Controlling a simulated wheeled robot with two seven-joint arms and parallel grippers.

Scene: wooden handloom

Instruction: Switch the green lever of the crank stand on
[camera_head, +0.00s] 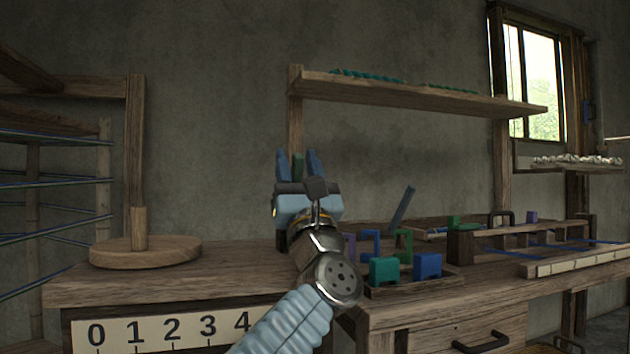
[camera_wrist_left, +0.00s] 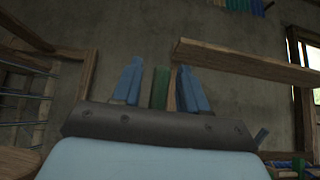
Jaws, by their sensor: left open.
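A green upright piece (camera_head: 298,166), which looks like the green lever, shows between the fingers of my left gripper (camera_head: 297,156). My left gripper is open, with its blue fingers pointing up, one on each side of the green piece. In the left wrist view the green lever (camera_wrist_left: 160,88) stands upright between the two fingers, with a strip of brown wood along its right side. Gaps show between the fingers and the lever; I cannot tell their depth relation. The crank stand's lower part is hidden behind my gripper and arm. My right gripper is not in view.
A round wooden base with a post (camera_head: 145,252) stands on the bench at left. A tray of green, blue and purple pieces (camera_head: 412,283) lies right of my arm. A wooden shelf (camera_head: 420,93) hangs above at right.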

